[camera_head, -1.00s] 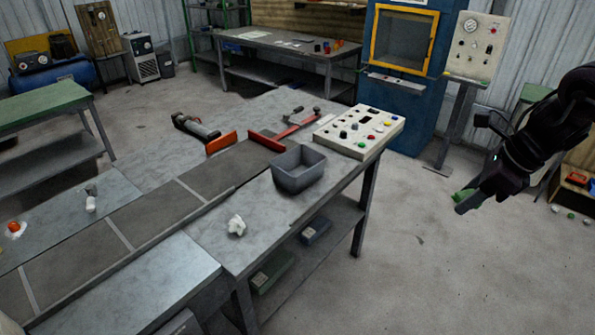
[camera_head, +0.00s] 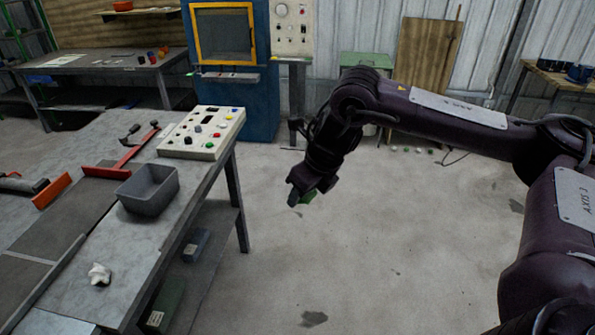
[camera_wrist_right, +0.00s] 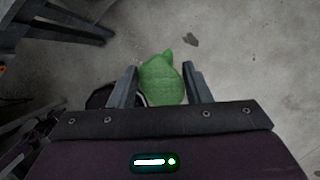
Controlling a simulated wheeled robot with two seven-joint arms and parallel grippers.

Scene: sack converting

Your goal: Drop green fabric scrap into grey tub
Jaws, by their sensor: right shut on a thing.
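My right gripper (camera_head: 300,198) is shut on the green fabric scrap (camera_head: 308,198). It hangs over bare floor, to the right of the workbench and apart from it. In the right wrist view the green scrap (camera_wrist_right: 162,82) sits between the two fingers of my right gripper (camera_wrist_right: 163,84). The grey tub (camera_head: 148,190) stands on the workbench, left of the gripper, with its open top up. I see nothing inside it, though its near wall hides part of the bottom. My left gripper is not in view.
A button panel (camera_head: 204,132) stands on the bench (camera_head: 185,215) behind the tub. A white scrap (camera_head: 99,274) lies in front of the tub. A blue cabinet (camera_head: 262,95) stands behind. The floor (camera_head: 390,260) below the gripper is clear.

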